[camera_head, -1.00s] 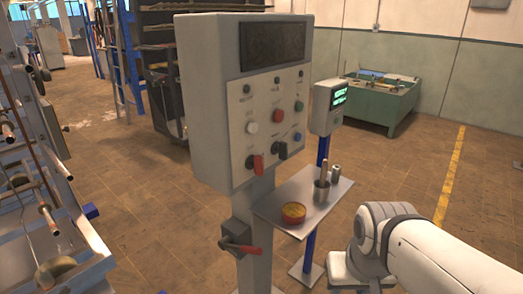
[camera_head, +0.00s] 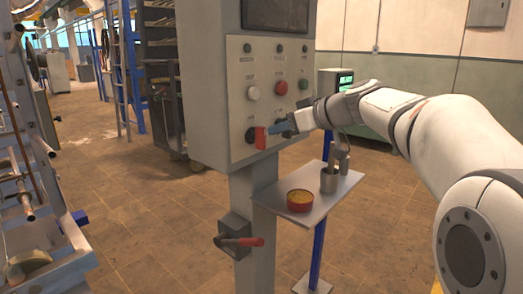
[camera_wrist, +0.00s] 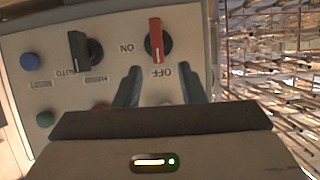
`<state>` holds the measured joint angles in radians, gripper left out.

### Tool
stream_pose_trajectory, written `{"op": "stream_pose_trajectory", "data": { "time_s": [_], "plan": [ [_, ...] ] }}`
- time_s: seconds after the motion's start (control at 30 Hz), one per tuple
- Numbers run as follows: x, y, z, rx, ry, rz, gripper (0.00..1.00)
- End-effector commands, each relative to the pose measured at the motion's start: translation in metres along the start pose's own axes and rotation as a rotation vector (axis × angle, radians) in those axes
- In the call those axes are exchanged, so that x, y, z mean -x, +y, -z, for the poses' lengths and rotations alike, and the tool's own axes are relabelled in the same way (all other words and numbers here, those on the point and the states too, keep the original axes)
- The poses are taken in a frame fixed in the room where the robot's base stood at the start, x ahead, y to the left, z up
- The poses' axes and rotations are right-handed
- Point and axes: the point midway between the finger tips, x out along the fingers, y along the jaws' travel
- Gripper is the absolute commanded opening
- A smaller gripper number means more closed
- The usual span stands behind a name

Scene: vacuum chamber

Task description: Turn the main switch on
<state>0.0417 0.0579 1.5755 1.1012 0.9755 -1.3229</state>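The main switch is a red rotary handle (camera_head: 261,138) at the lower left of the grey control panel (camera_head: 238,60). In the wrist view, which looks upside down, the red handle (camera_wrist: 155,40) stands upright in the picture, in line with the OFF label below it; the ON label is to its left. My gripper (camera_head: 274,129) is in front of the panel, just right of the handle in the head view. In the wrist view its two blue-grey fingers (camera_wrist: 161,72) are apart with nothing between them, and the handle lies beyond their tips.
A black AUTO/HAND selector (camera_wrist: 80,48) sits beside the red handle. White, red and green buttons are above on the panel. A small shelf (camera_head: 325,200) below holds a red tin (camera_head: 300,201) and a metal cup (camera_head: 329,181). A red-handled lever (camera_head: 240,241) is on the post.

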Motion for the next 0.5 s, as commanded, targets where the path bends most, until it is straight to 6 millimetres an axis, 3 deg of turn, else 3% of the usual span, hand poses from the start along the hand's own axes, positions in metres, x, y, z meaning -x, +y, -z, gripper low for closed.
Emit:
{"op": "stream_pose_trajectory", "data": {
  "time_s": [0.17, 0.5],
  "plan": [
    [-0.015, 0.003, 0.008, 0.030, 0.031, 0.007, 0.36],
    [-0.067, 0.003, 0.009, 0.027, 0.029, 0.006, 0.36]
  ]
}}
